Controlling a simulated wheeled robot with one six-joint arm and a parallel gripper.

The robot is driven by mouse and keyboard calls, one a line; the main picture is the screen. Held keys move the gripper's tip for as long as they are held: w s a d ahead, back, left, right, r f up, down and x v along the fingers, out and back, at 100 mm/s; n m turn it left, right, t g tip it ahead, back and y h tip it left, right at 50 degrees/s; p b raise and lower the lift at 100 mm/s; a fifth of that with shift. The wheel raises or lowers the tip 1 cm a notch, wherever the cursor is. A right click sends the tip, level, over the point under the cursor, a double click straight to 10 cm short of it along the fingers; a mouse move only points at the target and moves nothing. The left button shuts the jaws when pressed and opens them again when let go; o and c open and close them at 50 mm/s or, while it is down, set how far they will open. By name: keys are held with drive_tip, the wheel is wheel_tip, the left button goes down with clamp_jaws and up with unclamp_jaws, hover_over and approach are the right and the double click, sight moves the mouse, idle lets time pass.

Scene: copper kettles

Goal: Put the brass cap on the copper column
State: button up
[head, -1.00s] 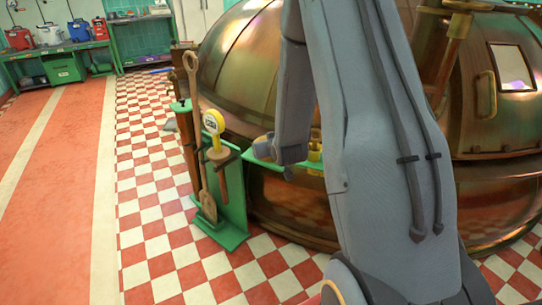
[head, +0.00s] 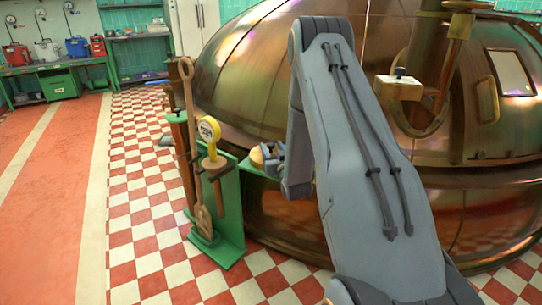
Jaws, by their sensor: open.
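My gripper (head: 270,158) is small in the head view, low beside the kettle at the end of a green shelf. It is open, and a tan rounded thing (head: 256,157) shows at its left side; I cannot tell whether they touch or whether this is the brass cap. No brass cap can be made out for sure, and my arm hides part of the shelf. An upright copper column (head: 457,45) with a curved lower end stands in front of the big copper kettle (head: 255,70); I cannot tell whether it is the task's column.
A pale block (head: 398,88) shows right of my arm. The checkered floor (head: 140,210) at left is clear.

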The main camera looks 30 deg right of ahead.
drive_tip(key=shift+w+d, duration=0.2)
drive_tip(key=shift+w, duration=0.75)
clamp_jaws()
